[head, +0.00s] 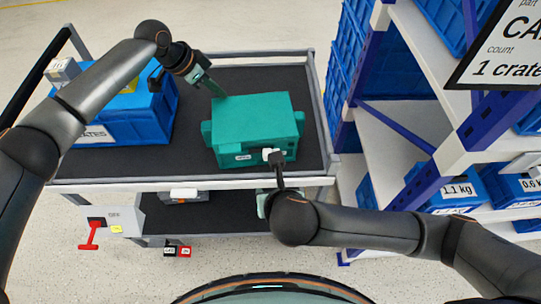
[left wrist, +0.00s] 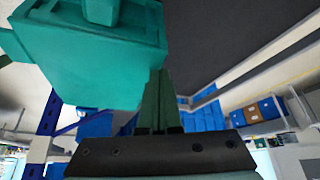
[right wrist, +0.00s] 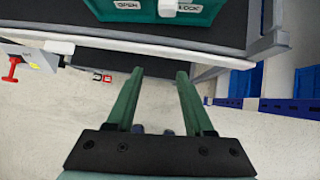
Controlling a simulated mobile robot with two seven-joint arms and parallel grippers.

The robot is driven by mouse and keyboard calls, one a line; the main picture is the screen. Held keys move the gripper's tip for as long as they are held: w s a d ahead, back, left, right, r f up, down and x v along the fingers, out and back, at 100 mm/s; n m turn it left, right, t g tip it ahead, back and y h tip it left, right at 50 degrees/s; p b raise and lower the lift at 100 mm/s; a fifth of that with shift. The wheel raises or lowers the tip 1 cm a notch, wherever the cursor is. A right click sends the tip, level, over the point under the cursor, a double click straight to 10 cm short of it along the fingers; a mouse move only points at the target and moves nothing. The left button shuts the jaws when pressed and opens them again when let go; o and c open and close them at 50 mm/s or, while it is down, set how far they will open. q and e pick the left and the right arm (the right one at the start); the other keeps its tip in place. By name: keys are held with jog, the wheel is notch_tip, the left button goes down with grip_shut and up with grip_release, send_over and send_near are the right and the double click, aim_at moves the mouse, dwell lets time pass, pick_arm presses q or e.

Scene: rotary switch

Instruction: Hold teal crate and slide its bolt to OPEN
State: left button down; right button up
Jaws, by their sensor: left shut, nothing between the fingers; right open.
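The teal crate (head: 250,118) stands on the cart's dark top, and it also shows in the left wrist view (left wrist: 85,60). Its white bolt knob (head: 268,154) is on the front face, right of the OPEN label (head: 242,157). In the right wrist view the knob (right wrist: 167,8) is beside the LOCK label (right wrist: 190,7). My left gripper (head: 219,93) is shut and empty at the crate's back left corner; I cannot tell whether it touches. My right gripper (right wrist: 160,72) is open and empty in front of the crate, apart from the knob. In the head view its fingers are mostly hidden.
A blue crate (head: 160,112) stands left on the cart. The cart has a raised rim (head: 318,100) and a lower shelf (head: 225,212). A red handle (head: 90,235) hangs at its left front. A rack with blue bins (head: 455,190) stands close on the right.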

aim_at(254, 132)
notch_tip(254, 132, up, 7)
jog(key=w+t, duration=0.2)
jog(key=shift+h, duration=0.3)
jog(key=shift+x, duration=3.8)
jog(key=shift+s+f, duration=0.1)
jog(key=shift+s, duration=0.05)
grip_shut()
